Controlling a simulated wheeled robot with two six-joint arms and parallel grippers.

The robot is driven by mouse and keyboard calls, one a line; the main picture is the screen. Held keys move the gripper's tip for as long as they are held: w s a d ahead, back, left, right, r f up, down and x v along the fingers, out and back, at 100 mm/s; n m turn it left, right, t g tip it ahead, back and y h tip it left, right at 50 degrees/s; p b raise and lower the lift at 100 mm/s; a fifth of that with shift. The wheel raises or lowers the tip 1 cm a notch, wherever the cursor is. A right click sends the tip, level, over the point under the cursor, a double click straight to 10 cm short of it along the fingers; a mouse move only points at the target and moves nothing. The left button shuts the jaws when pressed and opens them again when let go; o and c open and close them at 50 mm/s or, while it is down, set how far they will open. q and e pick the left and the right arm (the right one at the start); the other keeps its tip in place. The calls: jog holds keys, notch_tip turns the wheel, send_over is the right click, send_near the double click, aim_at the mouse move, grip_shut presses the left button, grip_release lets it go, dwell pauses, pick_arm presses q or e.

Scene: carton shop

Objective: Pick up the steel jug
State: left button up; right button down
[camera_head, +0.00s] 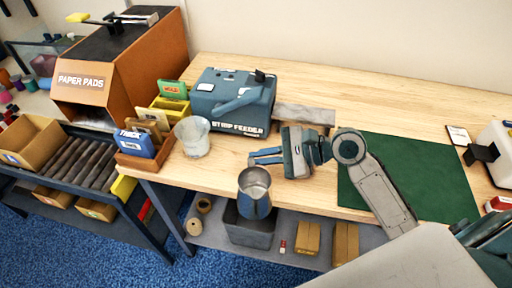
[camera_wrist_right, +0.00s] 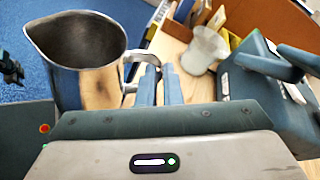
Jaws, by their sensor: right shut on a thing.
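The steel jug (camera_head: 256,196) is a shiny open-topped pitcher. In the head view it is upright at the table's front edge, its lower part seen against the grey bin below. My right gripper (camera_head: 251,157) comes in from the right with its fingers pointing left, just above the jug in the picture. In the right wrist view, the jug (camera_wrist_right: 78,62) is at the left, and the fingers of my right gripper (camera_wrist_right: 159,72) are close together at its loop handle (camera_wrist_right: 137,68). They are shut on the jug by its handle. My left gripper is not in view.
A clear plastic cup (camera_head: 193,137) and the strip feeder (camera_head: 232,100) stand behind the jug. A blue box (camera_head: 135,144) is at the table's left end. A green mat (camera_head: 433,178) lies to the right. A grey bin (camera_head: 248,230) stands on the shelf below.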

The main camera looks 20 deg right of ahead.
aim_at(259, 171)
jog(key=shift+s+r, duration=0.2)
jog(key=shift+s, duration=1.95)
jog(key=shift+a, duration=0.1)
dwell(0.4)
